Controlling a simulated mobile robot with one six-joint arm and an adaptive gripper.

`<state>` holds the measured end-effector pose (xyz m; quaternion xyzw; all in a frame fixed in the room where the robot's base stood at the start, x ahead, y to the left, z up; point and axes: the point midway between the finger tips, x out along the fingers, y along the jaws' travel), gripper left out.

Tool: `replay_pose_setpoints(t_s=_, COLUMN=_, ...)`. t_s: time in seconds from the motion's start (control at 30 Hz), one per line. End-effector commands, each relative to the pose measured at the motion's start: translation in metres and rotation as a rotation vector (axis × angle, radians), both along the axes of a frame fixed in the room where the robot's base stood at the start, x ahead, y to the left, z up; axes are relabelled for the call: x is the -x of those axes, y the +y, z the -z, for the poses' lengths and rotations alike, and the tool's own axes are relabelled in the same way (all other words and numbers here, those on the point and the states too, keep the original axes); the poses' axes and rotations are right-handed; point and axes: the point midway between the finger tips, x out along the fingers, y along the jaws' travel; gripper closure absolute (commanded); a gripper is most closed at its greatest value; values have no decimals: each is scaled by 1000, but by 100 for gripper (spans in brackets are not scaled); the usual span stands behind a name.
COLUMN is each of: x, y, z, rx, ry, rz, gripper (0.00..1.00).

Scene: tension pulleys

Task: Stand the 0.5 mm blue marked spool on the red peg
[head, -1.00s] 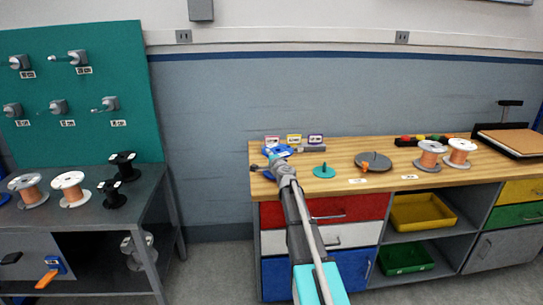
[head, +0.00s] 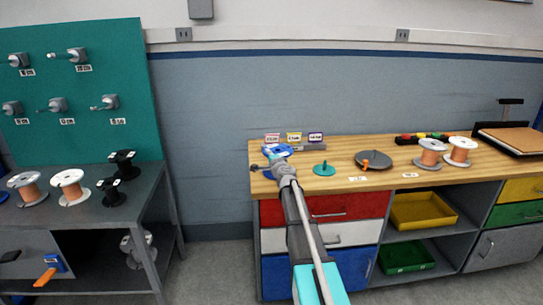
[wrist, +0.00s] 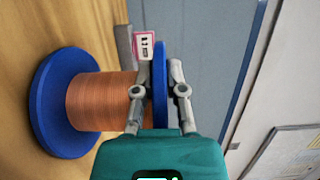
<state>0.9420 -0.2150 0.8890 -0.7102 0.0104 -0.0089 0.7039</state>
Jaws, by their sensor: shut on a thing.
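A blue-flanged spool wound with copper wire (wrist: 100,102) fills the left of the wrist view. My gripper (wrist: 158,75) is shut on its flange nearer to me, one finger on each side of it. The far flange (wrist: 50,102) lies toward the wooden surface; I cannot tell whether it touches. In the head view the blue spool (head: 277,150) is at the workbench's left end, mostly hidden by my gripper (head: 281,167). No red peg shows clearly. A pink-edged card (wrist: 144,46) stands just beyond the spool; its writing is too small to read.
Yellow and purple cards (head: 316,137) stand right of the pink one on a grey bar. A teal disc (head: 324,170) and a grey disc with an orange peg (head: 378,159) lie on the workbench (head: 460,180). Two copper spools (head: 431,152) stand farther right.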

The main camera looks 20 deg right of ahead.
Motion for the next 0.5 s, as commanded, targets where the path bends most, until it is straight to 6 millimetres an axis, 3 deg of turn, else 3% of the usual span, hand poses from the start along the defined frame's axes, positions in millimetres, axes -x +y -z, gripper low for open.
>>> replay_pose_setpoints(t_s=0.07, x=0, y=0, z=0, rx=2, ry=0, rz=0, gripper=100)
replay_pose_setpoints(t_s=0.1, x=0, y=0, z=0, rx=2, ry=0, rz=0, gripper=79)
replay_pose_setpoints(t_s=0.3, x=0, y=0, z=0, rx=1, ry=0, rz=0, gripper=45)
replay_pose_setpoints(t_s=0.5, x=0, y=0, z=0, rx=1, ry=0, rz=0, gripper=45)
